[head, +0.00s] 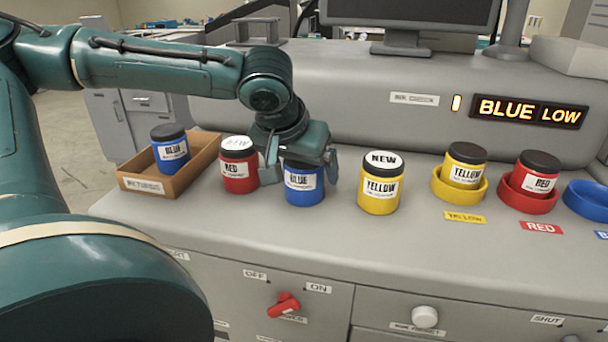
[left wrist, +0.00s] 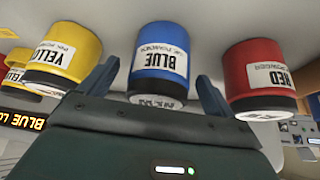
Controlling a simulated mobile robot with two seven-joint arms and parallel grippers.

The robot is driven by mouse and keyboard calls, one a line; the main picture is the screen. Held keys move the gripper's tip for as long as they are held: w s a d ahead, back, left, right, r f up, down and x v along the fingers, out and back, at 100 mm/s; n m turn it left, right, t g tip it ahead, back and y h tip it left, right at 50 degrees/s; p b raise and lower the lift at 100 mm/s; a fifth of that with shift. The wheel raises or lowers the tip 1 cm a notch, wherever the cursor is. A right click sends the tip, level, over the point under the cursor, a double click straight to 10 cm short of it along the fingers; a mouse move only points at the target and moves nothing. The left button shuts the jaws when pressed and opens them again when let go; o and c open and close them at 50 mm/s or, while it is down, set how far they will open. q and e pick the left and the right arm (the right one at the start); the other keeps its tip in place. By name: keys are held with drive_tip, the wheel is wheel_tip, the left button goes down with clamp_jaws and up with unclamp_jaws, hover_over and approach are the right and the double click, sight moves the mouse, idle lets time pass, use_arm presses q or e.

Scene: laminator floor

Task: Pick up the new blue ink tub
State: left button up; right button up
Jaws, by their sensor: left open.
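The new blue ink tub (head: 304,187) stands upright on the grey counter (head: 330,232), between a red tub and a yellow tub. My left gripper (head: 301,172) is over it, pointing down, with its jaws open and one finger on each side of the tub. The gripper body hides the tub's lid in the head view. In the left wrist view, the blue tub (left wrist: 160,60) appears upside down between the two spread fingers (left wrist: 158,74), with gaps showing beside it. Its white lid top carries dark lettering. My right gripper is not in view.
New red (head: 239,172) and yellow (head: 380,188) tubs stand close on either side. A returns tray (head: 205,160) holds another blue tub (head: 170,150). Yellow (head: 440,190), red (head: 512,203) and blue (head: 590,203) holders are at right; the blue one looks empty. A display (head: 528,112) reads BLUE LOW.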

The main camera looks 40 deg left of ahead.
use_arm(q)
drive_tip(key=shift+x, duration=1.05)
drive_tip(key=shift+r, duration=0.1)
drive_tip(key=c, duration=1.3)
